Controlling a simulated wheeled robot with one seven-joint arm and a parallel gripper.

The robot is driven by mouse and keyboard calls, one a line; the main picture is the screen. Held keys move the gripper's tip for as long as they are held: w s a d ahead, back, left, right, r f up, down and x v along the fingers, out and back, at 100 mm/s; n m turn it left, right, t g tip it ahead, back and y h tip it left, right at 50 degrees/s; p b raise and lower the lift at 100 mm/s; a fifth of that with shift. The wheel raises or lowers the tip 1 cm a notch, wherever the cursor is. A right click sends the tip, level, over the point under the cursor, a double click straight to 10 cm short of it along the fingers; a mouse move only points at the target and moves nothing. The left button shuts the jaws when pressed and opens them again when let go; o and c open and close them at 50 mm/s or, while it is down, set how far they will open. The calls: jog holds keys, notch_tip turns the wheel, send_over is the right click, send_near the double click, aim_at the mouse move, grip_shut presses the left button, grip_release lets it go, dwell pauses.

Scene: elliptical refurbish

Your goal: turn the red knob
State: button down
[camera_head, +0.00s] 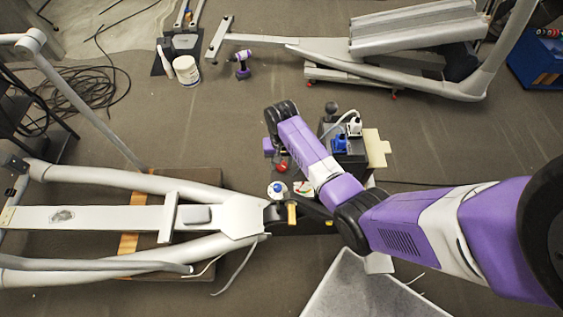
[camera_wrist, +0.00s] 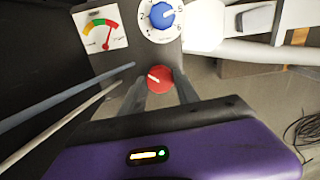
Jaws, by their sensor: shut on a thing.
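The red knob (camera_wrist: 160,79) is round with a white pointer line and sits between my gripper's fingertips (camera_wrist: 160,90) in the wrist view. My gripper is shut on it, with one finger on each side. The knob's pointer slants from upper left to lower right. In the head view the red knob (camera_head: 282,168) shows small beside my purple gripper (camera_head: 278,163). A dial gauge (camera_wrist: 105,30) with green, yellow and red bands is at upper left in the wrist view. The panel behind the knob is partly hidden.
A blue numbered knob (camera_wrist: 161,16) is close above the red one. Two thin rods (camera_wrist: 70,98) cross the wrist view's left side. In the head view, the elliptical's grey frame (camera_head: 100,218) lies at left, and a white bucket (camera_head: 187,70) stands behind.

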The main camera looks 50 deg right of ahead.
aim_at(282, 165)
jog(key=shift+r+n, duration=0.1)
jog(key=shift+n, duration=0.2)
jog(key=n+p, duration=0.2)
jog(key=n, duration=0.1)
jog(key=shift+n, duration=0.3)
jog(key=shift+n+p, duration=0.45)
jog(key=shift+n, duration=1.45)
jog(key=c, duration=0.9)
grip_release()
jog(key=shift+r, duration=3.85)
